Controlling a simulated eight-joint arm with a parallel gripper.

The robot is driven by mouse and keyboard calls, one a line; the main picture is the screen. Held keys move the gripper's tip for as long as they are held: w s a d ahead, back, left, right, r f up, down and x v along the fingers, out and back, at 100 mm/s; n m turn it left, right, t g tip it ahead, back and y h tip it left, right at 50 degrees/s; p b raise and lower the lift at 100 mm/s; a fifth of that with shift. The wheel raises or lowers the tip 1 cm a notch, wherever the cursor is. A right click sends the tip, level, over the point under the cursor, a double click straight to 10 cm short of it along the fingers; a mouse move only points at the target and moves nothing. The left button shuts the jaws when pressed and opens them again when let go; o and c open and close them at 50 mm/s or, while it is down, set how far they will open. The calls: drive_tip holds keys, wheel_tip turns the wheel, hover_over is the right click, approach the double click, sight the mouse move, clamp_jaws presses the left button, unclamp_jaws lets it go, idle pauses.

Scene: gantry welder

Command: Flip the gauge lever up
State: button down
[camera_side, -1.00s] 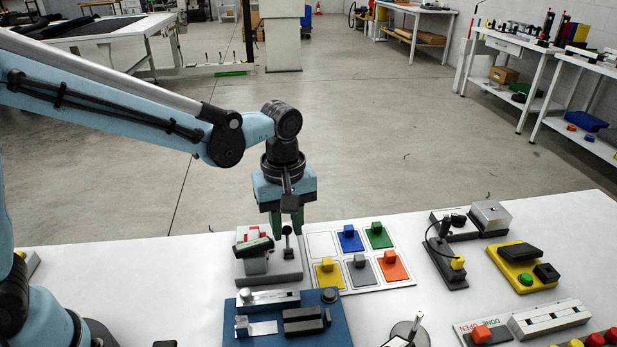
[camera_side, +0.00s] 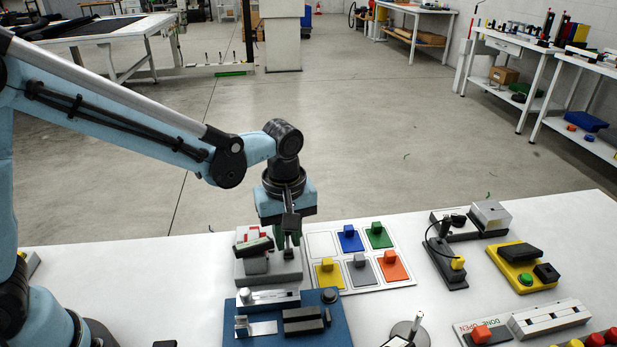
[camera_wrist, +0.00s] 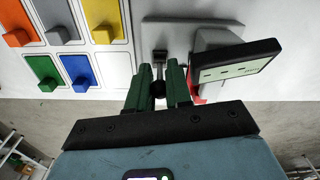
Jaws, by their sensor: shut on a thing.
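The gauge (camera_side: 255,244) sits on a grey block (camera_side: 262,274) near the table's back edge; its tilted dark-framed display (camera_wrist: 235,65) shows in the wrist view. The lever (camera_wrist: 159,76) is a thin stem with a dark round knob, standing from a dark slot just beside the display. My gripper (camera_wrist: 159,80) has its green fingers on both sides of the lever and is shut on its knob end. In the side view my gripper (camera_side: 287,238) reaches down at the right part of the grey block, and its fingers hide most of the lever.
A white board (camera_side: 320,240) with coloured blocks lies close to the right. A blue fixture plate (camera_side: 290,334) stands in front of the gauge block. A black and yellow device (camera_side: 522,266) is farther right.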

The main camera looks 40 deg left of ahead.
drive_tip(key=shift+s+d+t+y, duration=0.15)
drive_tip(key=shift+s+t+y, duration=0.05)
drive_tip(key=shift+t+y, duration=0.3)
drive_tip(key=c, duration=1.4)
unclamp_jaws()
drive_tip(key=shift+o, duration=0.2)
drive_tip(key=shift+r, duration=0.1)
wheel_tip(320, 180, up, 12)
drive_tip(key=s+d, duration=0.1)
drive_tip(key=shift+s, duration=0.1)
